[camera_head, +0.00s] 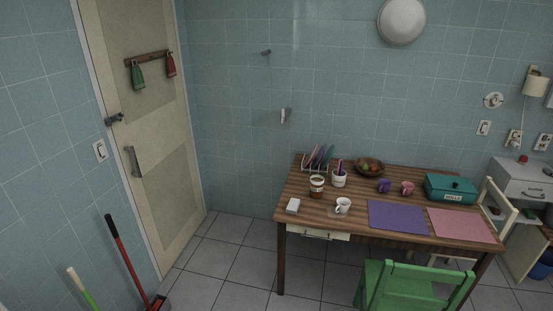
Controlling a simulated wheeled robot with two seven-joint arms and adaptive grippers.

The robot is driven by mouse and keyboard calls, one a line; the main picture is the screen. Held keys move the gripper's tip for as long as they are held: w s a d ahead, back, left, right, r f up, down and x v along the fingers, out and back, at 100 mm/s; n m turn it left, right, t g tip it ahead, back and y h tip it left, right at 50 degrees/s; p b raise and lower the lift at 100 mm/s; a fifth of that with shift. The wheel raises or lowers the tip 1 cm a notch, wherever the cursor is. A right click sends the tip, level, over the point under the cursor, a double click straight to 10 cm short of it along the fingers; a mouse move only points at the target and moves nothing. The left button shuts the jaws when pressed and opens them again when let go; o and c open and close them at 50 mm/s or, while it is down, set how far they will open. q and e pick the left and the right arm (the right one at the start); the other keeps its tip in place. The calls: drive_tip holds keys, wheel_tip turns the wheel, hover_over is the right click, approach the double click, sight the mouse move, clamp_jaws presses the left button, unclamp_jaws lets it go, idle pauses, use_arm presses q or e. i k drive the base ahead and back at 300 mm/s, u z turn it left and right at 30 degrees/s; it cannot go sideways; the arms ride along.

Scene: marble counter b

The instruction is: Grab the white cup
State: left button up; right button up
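A white cup (343,205) stands upright near the front edge of the wooden table (300,221), left of the purple mat. It seems to rest on a clear or pale saucer, too small to tell. Neither of my grippers shows in the head view. The table is some distance away, across the tiled floor.
A green chair (413,287) stands at the table's front. Tiled floor (230,250) is free left of the table.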

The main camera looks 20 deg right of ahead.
sight(341, 207)
drive_tip(key=i, duration=3.1)
drive_tip(key=z, duration=1.85)
